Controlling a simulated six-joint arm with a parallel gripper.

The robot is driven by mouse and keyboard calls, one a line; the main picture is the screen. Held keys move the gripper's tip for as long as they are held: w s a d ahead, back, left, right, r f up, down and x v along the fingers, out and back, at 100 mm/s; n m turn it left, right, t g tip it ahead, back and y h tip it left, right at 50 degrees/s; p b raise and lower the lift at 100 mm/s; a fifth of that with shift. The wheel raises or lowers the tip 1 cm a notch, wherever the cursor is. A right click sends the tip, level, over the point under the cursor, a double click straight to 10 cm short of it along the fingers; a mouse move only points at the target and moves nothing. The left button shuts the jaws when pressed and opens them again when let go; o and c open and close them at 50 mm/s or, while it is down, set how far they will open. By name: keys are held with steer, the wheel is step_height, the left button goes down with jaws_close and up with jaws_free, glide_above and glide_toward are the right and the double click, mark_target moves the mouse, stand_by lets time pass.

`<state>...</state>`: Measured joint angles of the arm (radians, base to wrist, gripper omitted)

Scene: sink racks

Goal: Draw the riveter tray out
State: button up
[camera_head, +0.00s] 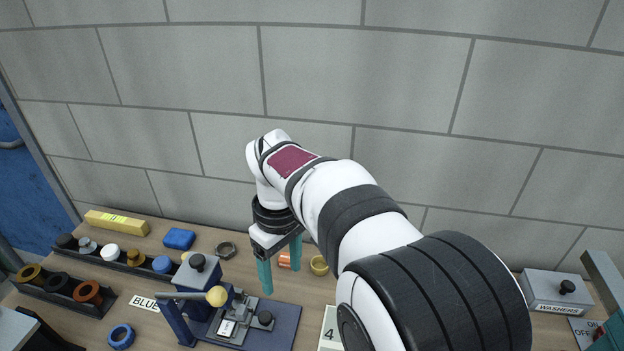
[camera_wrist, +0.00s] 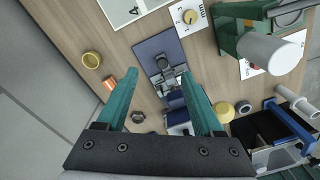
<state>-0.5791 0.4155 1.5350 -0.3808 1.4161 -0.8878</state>
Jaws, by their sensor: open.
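In the wrist view the knob (camera_wrist: 163,62) shows between and just beyond my fingertips, over the blue base plate (camera_wrist: 155,45). My gripper (camera_head: 281,274) is open and empty, pointing down above and behind the base plate. It also shows in the wrist view (camera_wrist: 157,82). The tray's inner end is partly hidden by the riveter body.
Black racks with coloured rings (camera_head: 60,288) and knobs (camera_head: 110,254) stand at left. A yellow box (camera_head: 117,222), blue block (camera_head: 179,239), dark nut (camera_head: 226,249) and yellow ring (camera_head: 319,265) lie behind. A washers box (camera_head: 556,292) is at right. The wall closes the back.

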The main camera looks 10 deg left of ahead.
mark_target(265, 316)
steer(key=w+a+f+n, duration=0.1)
steer(key=a+f+n, duration=0.2)
steer(key=a, duration=0.3)
steer(key=f, duration=1.5)
steer(key=shift+w+d+f, duration=0.1)
steer(key=shift+d+f, duration=0.05)
steer(key=shift+d, duration=0.1)
jaws_close()
